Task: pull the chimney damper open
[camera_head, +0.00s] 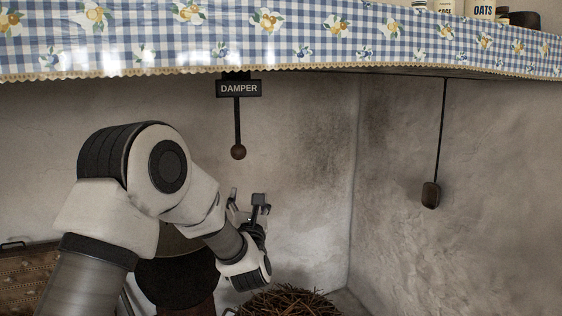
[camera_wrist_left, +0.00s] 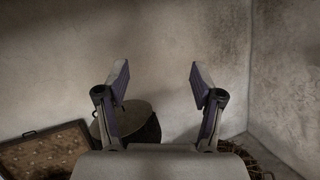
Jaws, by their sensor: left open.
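The damper pull is a dark rod ending in a round brown knob (camera_head: 238,152). It hangs below a black sign reading DAMPER (camera_head: 239,89), under the cloth-edged mantel. My left gripper (camera_head: 248,197) is below the knob and slightly to its right in the picture, apart from it. In the left wrist view its two fingers (camera_wrist_left: 158,82) are spread, with nothing between them but bare wall behind. The knob does not show in the left wrist view. My right gripper is in neither view.
A second dark weight (camera_head: 431,195) hangs on a cord at the right wall. A blue checked cloth (camera_head: 300,35) edges the mantel above. Below are a twig basket (camera_head: 287,302), a dark round pot (camera_head: 178,280) and an open case (camera_head: 25,275). The wall around the knob is clear.

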